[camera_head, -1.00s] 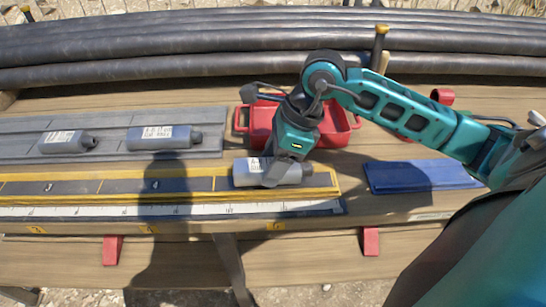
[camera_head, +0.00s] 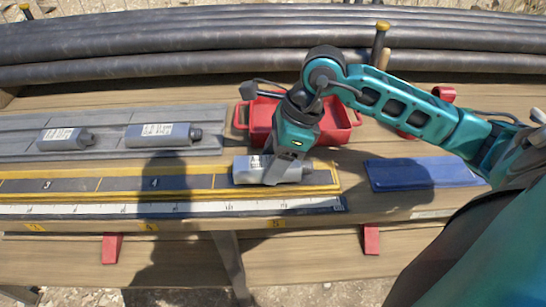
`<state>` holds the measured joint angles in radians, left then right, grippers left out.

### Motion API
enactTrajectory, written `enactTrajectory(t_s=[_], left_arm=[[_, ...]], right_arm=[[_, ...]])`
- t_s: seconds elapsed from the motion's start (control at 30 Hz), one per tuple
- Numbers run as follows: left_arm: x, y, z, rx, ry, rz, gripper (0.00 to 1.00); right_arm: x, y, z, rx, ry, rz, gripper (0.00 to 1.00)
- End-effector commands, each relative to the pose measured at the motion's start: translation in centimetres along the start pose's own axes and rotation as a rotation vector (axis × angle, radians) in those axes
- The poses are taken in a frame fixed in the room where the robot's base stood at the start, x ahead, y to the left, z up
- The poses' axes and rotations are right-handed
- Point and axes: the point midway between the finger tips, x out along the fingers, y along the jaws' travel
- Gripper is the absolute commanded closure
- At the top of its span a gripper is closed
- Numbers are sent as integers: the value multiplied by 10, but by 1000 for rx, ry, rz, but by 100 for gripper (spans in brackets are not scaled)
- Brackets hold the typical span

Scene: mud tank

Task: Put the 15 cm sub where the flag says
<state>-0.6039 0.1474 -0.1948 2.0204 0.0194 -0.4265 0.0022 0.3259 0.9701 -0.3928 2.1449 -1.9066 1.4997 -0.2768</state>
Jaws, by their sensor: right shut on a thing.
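Three grey subs with white labels are in view. One sub (camera_head: 252,170) lies at the right end of the yellow-edged dark strip (camera_head: 110,185), in its last marked section. My right gripper (camera_head: 285,172) is shut on this sub from above and hides part of its right half. A longer sub (camera_head: 163,135) and a shorter sub (camera_head: 65,139) lie on the grey grooved rack (camera_head: 105,155) behind the strip. I cannot read the labels, and no flag is clear to me. My left gripper is not in view.
A white measuring scale (camera_head: 120,210) runs along the strip's front. A red tray (camera_head: 262,117) stands behind my right gripper, and a blue mat (camera_head: 422,173) lies to the right. Black pipes (camera_head: 180,55) line the back. Red wedges (camera_head: 371,240) sit at the front.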

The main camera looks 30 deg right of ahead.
Motion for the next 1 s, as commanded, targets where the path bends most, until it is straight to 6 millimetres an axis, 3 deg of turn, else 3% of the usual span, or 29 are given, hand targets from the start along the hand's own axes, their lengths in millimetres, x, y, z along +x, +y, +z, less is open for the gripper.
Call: enactTrajectory(t_s=[0.63,0.67,0.93,1.0], left_arm=[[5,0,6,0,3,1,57],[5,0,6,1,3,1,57],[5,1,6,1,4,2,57],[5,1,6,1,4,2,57]], right_arm=[[7,0,-2,-1,-2,-1,86],[7,-1,-2,-1,-2,-1,41],[7,0,-3,-1,-1,-1,15],[7,0,-3,0,-1,-1,14]])
